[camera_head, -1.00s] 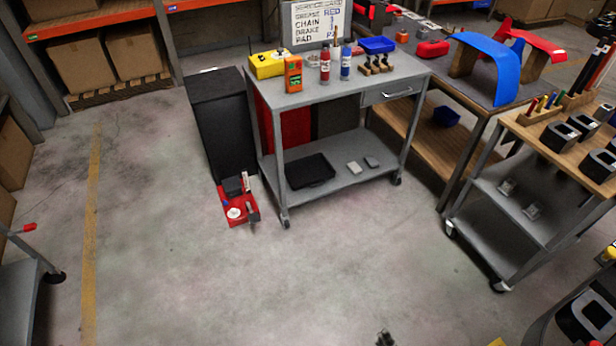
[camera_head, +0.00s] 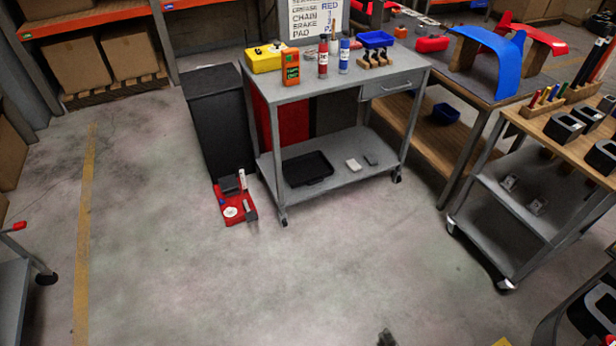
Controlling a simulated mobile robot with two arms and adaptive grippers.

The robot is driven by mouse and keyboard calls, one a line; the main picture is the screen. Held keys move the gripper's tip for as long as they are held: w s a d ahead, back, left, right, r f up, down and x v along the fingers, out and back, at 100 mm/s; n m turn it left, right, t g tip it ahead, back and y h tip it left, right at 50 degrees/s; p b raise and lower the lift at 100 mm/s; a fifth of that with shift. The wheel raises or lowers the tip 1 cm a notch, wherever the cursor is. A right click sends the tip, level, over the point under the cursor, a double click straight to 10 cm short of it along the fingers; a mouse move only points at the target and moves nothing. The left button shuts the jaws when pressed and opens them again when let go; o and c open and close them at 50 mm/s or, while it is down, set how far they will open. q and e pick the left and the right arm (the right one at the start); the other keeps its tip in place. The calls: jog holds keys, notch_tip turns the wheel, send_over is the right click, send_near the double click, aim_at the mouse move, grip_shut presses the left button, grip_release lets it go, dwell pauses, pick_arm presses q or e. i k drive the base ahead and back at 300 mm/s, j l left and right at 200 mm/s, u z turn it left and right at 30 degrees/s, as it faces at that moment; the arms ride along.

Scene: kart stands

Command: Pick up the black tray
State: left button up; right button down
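The black tray (camera_head: 308,168) is a shallow, dark rectangular tray. It lies flat on the lower shelf of the grey metal trolley (camera_head: 345,165), toward the shelf's left side, and looks empty. A small dark tip, seemingly part of my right gripper (camera_head: 387,338), shows at the bottom edge, far from the tray. Too little of it shows to tell its opening. My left gripper is not in view. Nothing touches the tray.
A red toolbox (camera_head: 236,207) stands on the floor beside a black cabinet (camera_head: 216,125). A wood-topped cart (camera_head: 520,200) stands right. The floor before the trolley is clear.

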aim_at(302, 171)
jog(key=i+j+z, duration=0.1)
jog(key=z, duration=0.3)
jog(key=i+j+z, duration=0.15)
jog(key=z, duration=0.25)
jog(key=i+j+z, duration=0.1)
jog(key=j, duration=0.3)
jog(key=i+j+z, duration=0.25)
jog(key=j, duration=0.55)
jog(key=i+j+z, duration=0.15)
jog(key=j, duration=0.25)
jog(key=i+j+z, duration=0.1)
jog(key=j, duration=0.35)
jog(key=i, duration=0.1)
